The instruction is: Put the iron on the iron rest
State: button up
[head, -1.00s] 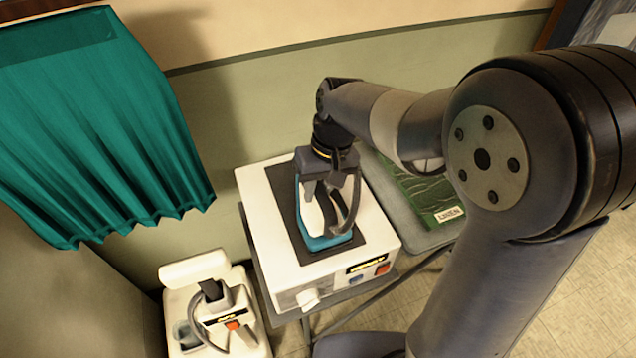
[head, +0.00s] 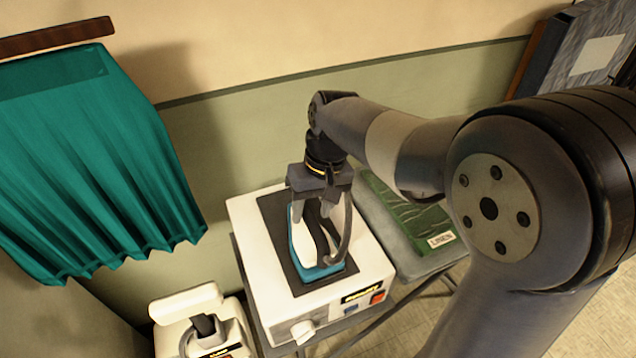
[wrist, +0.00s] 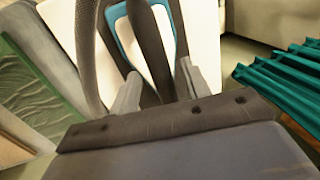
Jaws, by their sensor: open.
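The iron (head: 331,271), with a blue and white body and a black handle, sits on the dark mat (head: 272,219) on top of the white box-shaped station, which looks like the iron rest. My gripper (head: 312,211) is open, pointing down just above the iron. In the wrist view my gripper's fingers (wrist: 158,86) are apart, with the iron's black handle (wrist: 150,45) between or beyond them. The iron's cord loops up beside the handle. My gripper hides part of the iron's far end.
The white station (head: 371,268) has a knob and a red switch in front. A green linen packet (head: 405,215) lies on the board to its right. Another white appliance (head: 185,305) stands lower left. A teal curtain (head: 90,170) hangs at left, against the wall.

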notch_tip(320, 180, up, 9)
jog(key=d, duration=0.1)
jog(key=shift+w+d, duration=0.3)
jog(key=shift+w, duration=0.1)
jog(key=shift+f, duration=0.1)
dwell(1.0)
